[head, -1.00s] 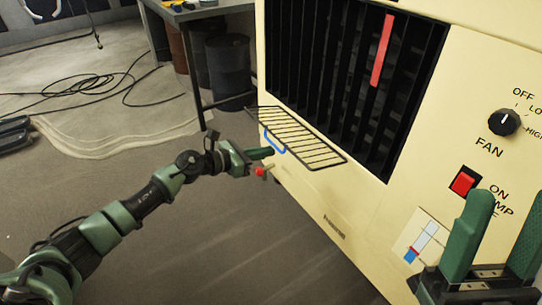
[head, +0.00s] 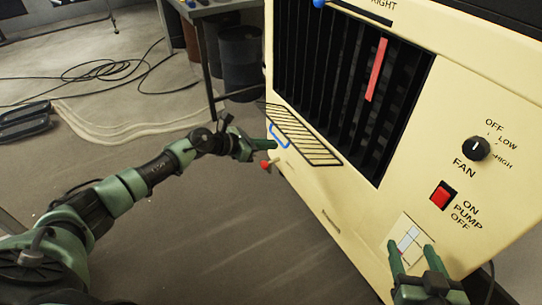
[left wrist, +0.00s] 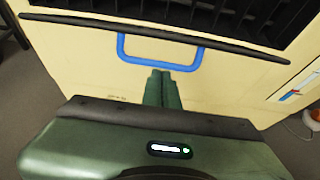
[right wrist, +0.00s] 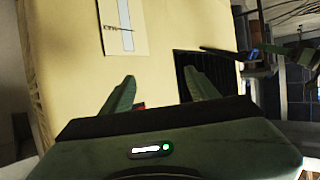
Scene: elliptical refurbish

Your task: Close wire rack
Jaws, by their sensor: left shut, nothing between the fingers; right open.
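The wire rack (head: 312,143) is a black slatted shelf sticking out from the front of the cream cooler, below its dark louvres. Its blue handle (head: 274,130) hangs at the left outer edge. The left wrist view shows the rack nearly edge-on as a dark bar (left wrist: 240,44), with the blue handle (left wrist: 160,66) below it. My left gripper (head: 272,144) is shut and empty, its tips at the handle's lower bar; I cannot tell if they touch. My right gripper (head: 408,245) is open and empty in front of the cooler's lower right panel.
The cooler's panel (head: 455,230) carries a fan knob (head: 476,148), a red pump switch (head: 443,195) and a level gauge (head: 408,238). A red knob (head: 265,164) sits below the handle. Cables lie on the floor at left; a table and drums stand behind.

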